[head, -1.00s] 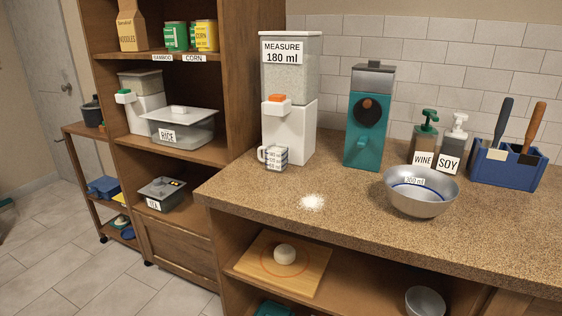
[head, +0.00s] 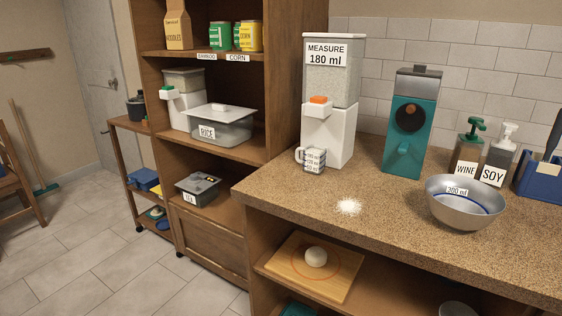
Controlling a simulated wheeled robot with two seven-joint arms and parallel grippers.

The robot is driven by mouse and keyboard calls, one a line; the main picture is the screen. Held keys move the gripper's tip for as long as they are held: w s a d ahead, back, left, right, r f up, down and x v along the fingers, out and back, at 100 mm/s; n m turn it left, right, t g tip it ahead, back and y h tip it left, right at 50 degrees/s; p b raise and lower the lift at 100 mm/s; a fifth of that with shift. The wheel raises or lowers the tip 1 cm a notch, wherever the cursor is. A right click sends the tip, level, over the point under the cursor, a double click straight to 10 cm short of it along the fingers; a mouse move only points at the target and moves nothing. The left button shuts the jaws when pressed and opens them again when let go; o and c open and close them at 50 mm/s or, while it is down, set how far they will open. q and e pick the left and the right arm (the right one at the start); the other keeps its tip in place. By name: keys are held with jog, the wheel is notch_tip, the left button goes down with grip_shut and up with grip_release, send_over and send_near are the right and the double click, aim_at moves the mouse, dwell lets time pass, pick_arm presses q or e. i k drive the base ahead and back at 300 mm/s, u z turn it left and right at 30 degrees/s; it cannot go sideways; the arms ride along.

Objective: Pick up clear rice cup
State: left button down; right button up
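The clear rice cup (head: 312,159) is a small see-through measuring cup with dark markings and a handle on its left. It stands upright on the speckled counter (head: 400,220), at the foot of the white rice dispenser (head: 331,100) labelled "MEASURE 180 ml". The dispenser has an orange button, and its clear upper bin holds pale grains. The cup's exact contents are too small to tell. Neither of my grippers shows in the head view.
A white pile (head: 348,206) lies on the counter in front of the cup. A teal grinder (head: 410,120), a metal bowl (head: 464,203) and the wine (head: 467,150) and soy (head: 498,158) bottles stand to the right. A wooden shelf (head: 207,225) is left; floor is open there.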

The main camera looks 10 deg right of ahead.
aim_at(314, 162)
jog(key=u, duration=1.1)
jog(key=i, duration=2.9)
jog(key=z, duration=3)
